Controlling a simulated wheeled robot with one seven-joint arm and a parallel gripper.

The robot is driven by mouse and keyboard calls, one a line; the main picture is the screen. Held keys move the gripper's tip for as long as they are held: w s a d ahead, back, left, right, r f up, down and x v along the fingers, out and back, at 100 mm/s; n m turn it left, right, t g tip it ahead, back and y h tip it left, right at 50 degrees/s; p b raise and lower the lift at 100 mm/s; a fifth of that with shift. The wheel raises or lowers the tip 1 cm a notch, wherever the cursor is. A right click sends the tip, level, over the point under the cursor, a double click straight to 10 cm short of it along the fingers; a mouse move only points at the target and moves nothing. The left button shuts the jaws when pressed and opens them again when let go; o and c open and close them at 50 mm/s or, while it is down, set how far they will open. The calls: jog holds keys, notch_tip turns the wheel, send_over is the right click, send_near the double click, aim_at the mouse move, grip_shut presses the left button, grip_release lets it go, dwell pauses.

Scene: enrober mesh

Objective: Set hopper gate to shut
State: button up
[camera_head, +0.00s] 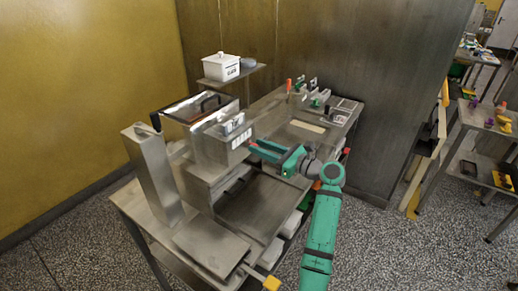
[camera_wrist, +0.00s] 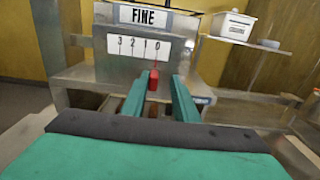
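A grey metal box (camera_head: 222,140) on the machine carries a label and a number scale. In the wrist view its face shows a FINE label (camera_wrist: 150,16) above a scale (camera_wrist: 139,46) reading 3 2 1 0. A red knob (camera_wrist: 153,82) with a thin pointer stands below the scale, the pointer close to the 0. My gripper (camera_head: 252,146) faces this box from the right; in the wrist view my gripper (camera_wrist: 159,78) has its two green fingers apart, with the knob between their tips. I cannot tell whether a finger touches it. No part is clearly marked as the hopper gate.
A white lidded tub (camera_head: 221,68) and a grey item stand on a small shelf (camera_head: 236,73) behind. A dark wall panel (camera_head: 330,60) stands behind the bench.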

jog(key=shift+o, duration=0.2)
jog(key=shift+s+a, duration=0.15)
jog(key=shift+a, duration=0.1)
jog(key=v, duration=1)
jog(key=shift+s+d, duration=0.2)
jog(key=shift+d, duration=0.1)
